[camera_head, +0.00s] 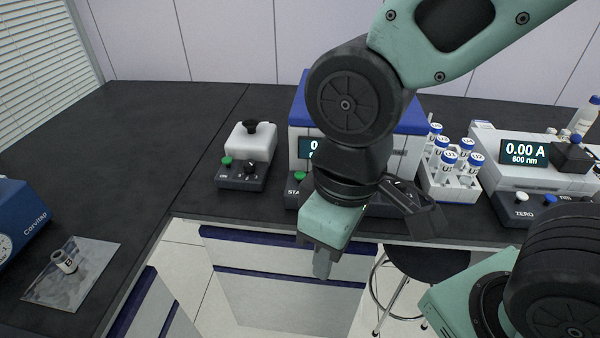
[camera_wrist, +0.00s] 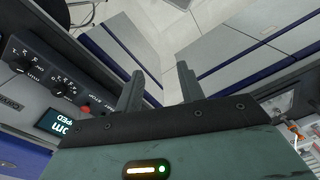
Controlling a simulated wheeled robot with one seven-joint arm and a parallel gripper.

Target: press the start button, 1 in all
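A white and blue machine (camera_head: 297,115) stands on the back bench, partly hidden behind my arm. A green button (camera_head: 300,176) sits at the left of its front panel, above a partly covered label reading "STA". In the wrist view, the machine's dark panel (camera_wrist: 40,75) shows knobs, a display and a red button (camera_wrist: 86,108) marked STOP; the green button is not seen there. My gripper (camera_head: 322,262) hangs in front of the bench edge, apart from the panel and right of the green button in the head view. In the wrist view its two fingers (camera_wrist: 160,78) are apart, with nothing between them.
A small white device (camera_head: 248,142) with its own green button stands to the left. A rack of blue-capped vials (camera_head: 455,185) and a photometer (camera_head: 510,150) stand to the right. A stool (camera_head: 425,262) is under the bench. Bare bench (camera_head: 150,130) lies at left.

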